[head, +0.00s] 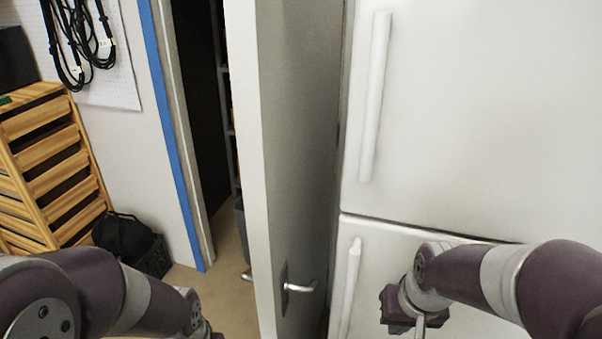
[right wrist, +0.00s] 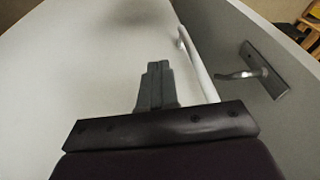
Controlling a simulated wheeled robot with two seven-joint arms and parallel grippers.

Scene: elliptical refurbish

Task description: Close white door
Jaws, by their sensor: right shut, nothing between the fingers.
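The white door (head: 300,130) stands ajar in the middle of the head view, its edge toward me and the dark doorway open on its left. Its silver lever handle (head: 298,287) is low on the face; the handle also shows at the right of the right wrist view (right wrist: 245,73). My right gripper (right wrist: 156,70) is shut and empty, in front of the fridge and to the right of the door handle, apart from it. In the head view its fingers are mostly hidden by the wrist. My left arm enters at lower left; its gripper is out of the picture.
A white fridge (head: 470,110) with long vertical handles (head: 374,95) stands close on the door's right. Left are a wooden drawer rack (head: 50,165), a black crate (head: 150,258) on the floor and a blue-taped door frame (head: 172,130). The floor (head: 225,285) before the doorway is clear.

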